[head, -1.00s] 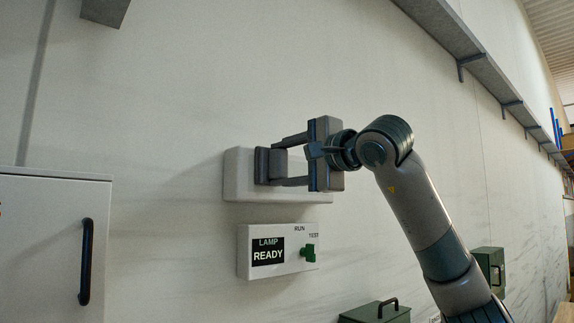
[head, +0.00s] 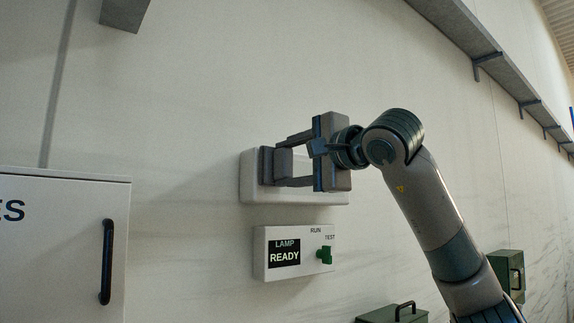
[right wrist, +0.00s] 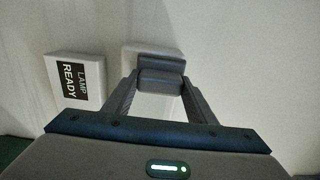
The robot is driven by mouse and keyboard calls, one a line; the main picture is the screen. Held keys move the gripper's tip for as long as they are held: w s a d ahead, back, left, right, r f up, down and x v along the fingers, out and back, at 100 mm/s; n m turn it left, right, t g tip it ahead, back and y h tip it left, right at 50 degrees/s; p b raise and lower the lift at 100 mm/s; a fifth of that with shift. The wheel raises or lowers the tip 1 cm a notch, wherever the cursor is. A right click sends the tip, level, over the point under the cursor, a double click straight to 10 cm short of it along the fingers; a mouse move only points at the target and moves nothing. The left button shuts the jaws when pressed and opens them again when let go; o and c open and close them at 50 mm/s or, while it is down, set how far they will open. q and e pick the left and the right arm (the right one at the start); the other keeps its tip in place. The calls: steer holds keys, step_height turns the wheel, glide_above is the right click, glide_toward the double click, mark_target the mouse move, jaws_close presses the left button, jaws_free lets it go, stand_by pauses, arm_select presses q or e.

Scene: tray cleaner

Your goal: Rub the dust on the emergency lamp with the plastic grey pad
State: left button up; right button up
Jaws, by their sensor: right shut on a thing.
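The emergency lamp (head: 330,192) is a white rounded box on the wall above the lamp panel; it also shows in the right wrist view (right wrist: 130,55). My right gripper (head: 282,166) is shut on the grey pad (head: 267,166), a dark grey block held between the fingertips in front of the lamp's left part. In the right wrist view the pad (right wrist: 160,77) spans the fingertips against the lamp. I cannot tell for sure whether the pad touches the lamp face. The gripper and pad hide much of that face, and I cannot make out dust. My left gripper is not in view.
The lamp panel (head: 290,262) below reads LAMP READY and has a green switch (head: 325,255). A white cabinet (head: 60,260) with a black handle stands at left. Green boxes (head: 395,315) are at lower right. A grey shelf (head: 455,30) runs along the upper right wall.

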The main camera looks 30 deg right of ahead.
steer(key=shift+s+d+b, duration=0.15)
steer(key=shift+s+b, duration=0.1)
steer(key=shift+s, duration=1)
steer(key=shift+s+d+b, duration=0.1)
steer(key=shift+s+b, duration=0.15)
steer(key=shift+s, duration=1.3)
steer(key=shift+s, duration=0.1)
steer(key=s, duration=0.2)
steer(key=shift+s+d, duration=0.15)
steer(key=shift+s, duration=0.25)
